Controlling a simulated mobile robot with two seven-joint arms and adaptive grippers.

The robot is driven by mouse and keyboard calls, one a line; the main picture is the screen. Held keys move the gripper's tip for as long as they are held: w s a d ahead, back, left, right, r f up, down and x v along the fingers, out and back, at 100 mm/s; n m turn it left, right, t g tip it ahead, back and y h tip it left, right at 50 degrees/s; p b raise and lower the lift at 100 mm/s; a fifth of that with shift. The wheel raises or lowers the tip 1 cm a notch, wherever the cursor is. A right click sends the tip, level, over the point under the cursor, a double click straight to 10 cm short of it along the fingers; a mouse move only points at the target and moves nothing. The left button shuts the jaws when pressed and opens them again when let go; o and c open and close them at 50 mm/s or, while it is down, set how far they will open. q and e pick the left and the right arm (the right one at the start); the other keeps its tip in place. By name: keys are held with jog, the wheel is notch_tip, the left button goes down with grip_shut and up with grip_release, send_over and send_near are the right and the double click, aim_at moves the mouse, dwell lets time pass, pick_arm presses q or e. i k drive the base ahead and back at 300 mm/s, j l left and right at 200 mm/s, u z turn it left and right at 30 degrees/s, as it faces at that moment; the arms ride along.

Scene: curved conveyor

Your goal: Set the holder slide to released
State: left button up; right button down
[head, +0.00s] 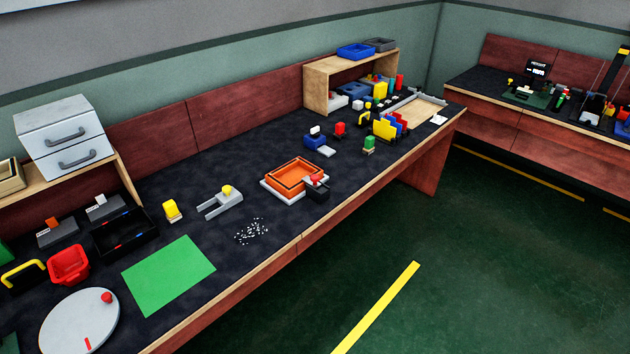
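None of the parts in the head view is plainly marked as the holder slide. A grey forked fixture (222,206) with a yellow knob (227,190) lies on the dark bench, left of an orange tray (293,176). A black block (318,191) with a red knob (316,179) stands at the tray's front right corner. I cannot tell which of these is the holder, nor the slide's position. Neither of my grippers is in view.
A green mat (168,275), scattered white bits (251,232) and a grey round plate (80,321) lie along the bench's front. A yellow-topped block (172,210) stands near the forked fixture. A wooden shelf (318,88) stands at the back. The floor before the bench is clear.

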aim_at(313, 180)
jog(key=j+u, duration=0.35)
jog(key=i+j+u, duration=0.1)
jog(key=u, duration=0.3)
jog(key=i+l, duration=0.05)
